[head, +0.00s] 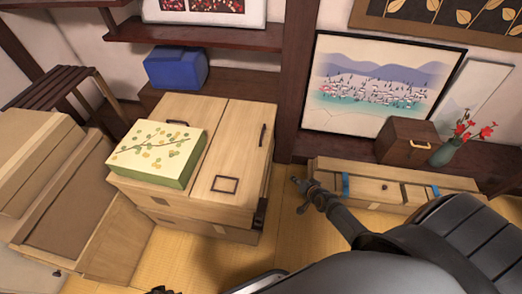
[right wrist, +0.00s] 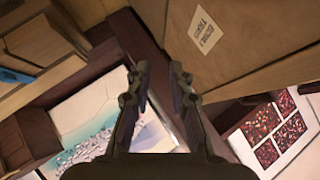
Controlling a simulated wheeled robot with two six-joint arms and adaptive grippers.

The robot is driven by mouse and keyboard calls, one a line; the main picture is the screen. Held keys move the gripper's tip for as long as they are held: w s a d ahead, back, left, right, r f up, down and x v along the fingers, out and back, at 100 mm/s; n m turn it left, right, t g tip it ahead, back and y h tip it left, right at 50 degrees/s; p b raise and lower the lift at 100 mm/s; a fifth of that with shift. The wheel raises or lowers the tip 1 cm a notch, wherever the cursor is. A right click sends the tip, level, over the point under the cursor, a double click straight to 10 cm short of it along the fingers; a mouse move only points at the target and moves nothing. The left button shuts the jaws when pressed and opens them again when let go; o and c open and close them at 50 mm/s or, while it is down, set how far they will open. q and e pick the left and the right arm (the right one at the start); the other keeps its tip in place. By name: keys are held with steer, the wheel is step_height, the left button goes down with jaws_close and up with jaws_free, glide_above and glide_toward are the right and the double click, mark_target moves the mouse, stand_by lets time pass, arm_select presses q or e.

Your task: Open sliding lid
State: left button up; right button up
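A light wooden chest (head: 229,152) stands on the tatami left of centre in the head view. Its top is split into two panels; the right panel has a dark handle (head: 263,135) and a small dark rectangular frame (head: 225,184). A green-sided box with a leafy pattern (head: 158,150) rests on the left part of the top. My right gripper (head: 298,183) is right of the chest, apart from it. In the right wrist view its fingers (right wrist: 159,78) are apart with nothing between them. Only a dark tip, probably my left gripper (head: 158,290), shows at the bottom edge.
A blue box (head: 176,68) stands behind the chest. Large cartons (head: 60,200) crowd the left. A dark wooden post (head: 295,75) rises behind. A low wooden box (head: 390,188), brown case (head: 407,140) and vase of red flowers (head: 450,150) are at right.

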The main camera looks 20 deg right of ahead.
steer(key=w+a+r+m+t+y+b, duration=0.1)
steer(key=w+a+r+m+t+b, duration=0.2)
steer(key=w+r+b, duration=0.4)
steer(key=m+t+y+b, duration=0.2)
steer(key=t, duration=0.1)
glide_toward(263, 131)
steer(key=b+x, duration=0.1)
steer(key=x, duration=0.6)
steer(key=b+x, duration=0.1)
steer(key=x, duration=0.2)
steer(key=shift+w+f+b, duration=0.15)
steer(key=shift+f+b, duration=0.15)
steer(key=shift+b, duration=0.05)
arm_select(q)
steer(key=shift+t+h, duration=0.5)
steer(key=shift+t, duration=0.2)
steer(key=w+d+r, duration=0.1)
steer(key=d, duration=0.1)
steer(key=w+d+r, duration=0.1)
steer(key=shift+w+d+r, duration=0.15)
steer(key=shift+w+d, duration=0.25)
arm_select(e)
jaws_close()
